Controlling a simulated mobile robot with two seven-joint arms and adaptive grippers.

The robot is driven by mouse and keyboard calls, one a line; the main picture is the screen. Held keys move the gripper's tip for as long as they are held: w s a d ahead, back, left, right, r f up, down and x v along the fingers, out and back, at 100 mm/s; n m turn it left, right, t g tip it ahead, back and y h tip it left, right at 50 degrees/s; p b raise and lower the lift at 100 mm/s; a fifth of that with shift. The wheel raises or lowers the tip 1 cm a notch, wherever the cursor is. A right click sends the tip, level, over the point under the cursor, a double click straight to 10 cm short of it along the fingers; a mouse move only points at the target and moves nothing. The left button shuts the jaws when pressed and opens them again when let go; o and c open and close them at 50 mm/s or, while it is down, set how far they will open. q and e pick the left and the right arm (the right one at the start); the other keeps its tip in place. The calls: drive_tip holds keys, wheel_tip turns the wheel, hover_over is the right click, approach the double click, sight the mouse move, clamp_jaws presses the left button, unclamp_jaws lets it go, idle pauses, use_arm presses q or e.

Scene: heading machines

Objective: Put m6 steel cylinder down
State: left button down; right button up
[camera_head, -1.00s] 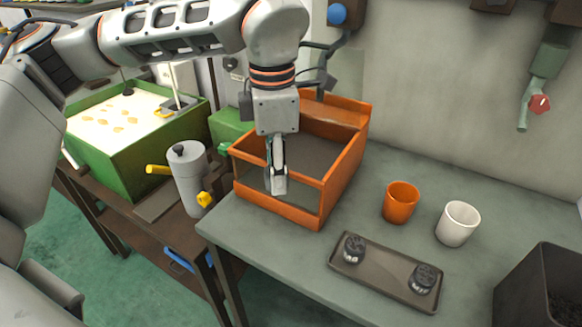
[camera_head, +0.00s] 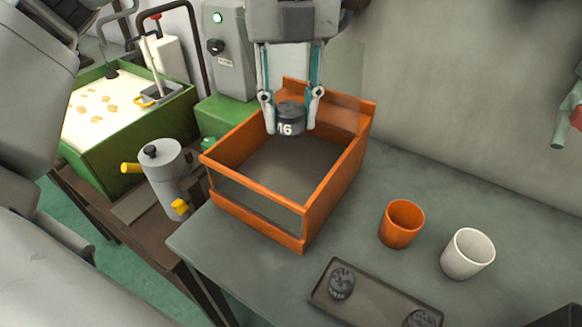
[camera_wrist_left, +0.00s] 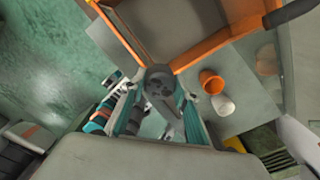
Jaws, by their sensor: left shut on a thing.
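My left gripper (camera_head: 291,106) is shut on the m6 steel cylinder (camera_head: 290,120), a short dark cylinder whose visible side marking looks like "16" or "M6". The gripper points down and holds it above the open orange bin (camera_head: 318,205), toward its back part. The bin's grey floor shows below and looks empty. In the left wrist view the cylinder (camera_wrist_left: 159,84) sits between the fingertips, with the bin's orange rim (camera_wrist_left: 205,50) beyond it. My right gripper is not in view.
An orange cup (camera_head: 401,224) and a white cup (camera_head: 467,254) stand right of the bin. A dark tray (camera_head: 375,303) with two dark cylinders lies in front. A grey can (camera_head: 163,185) and a green tank (camera_head: 120,150) are at left. The bin's walls stand around the gripper's target area below.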

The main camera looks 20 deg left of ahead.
use_arm(q)
drive_tip(key=shift+f, duration=0.1)
wheel_tip(320, 180, down, 14)
drive_tip(key=shift+f+b, duration=0.1)
drive_tip(key=shift+b, duration=0.6)
drive_tip(key=shift+f, duration=2.6)
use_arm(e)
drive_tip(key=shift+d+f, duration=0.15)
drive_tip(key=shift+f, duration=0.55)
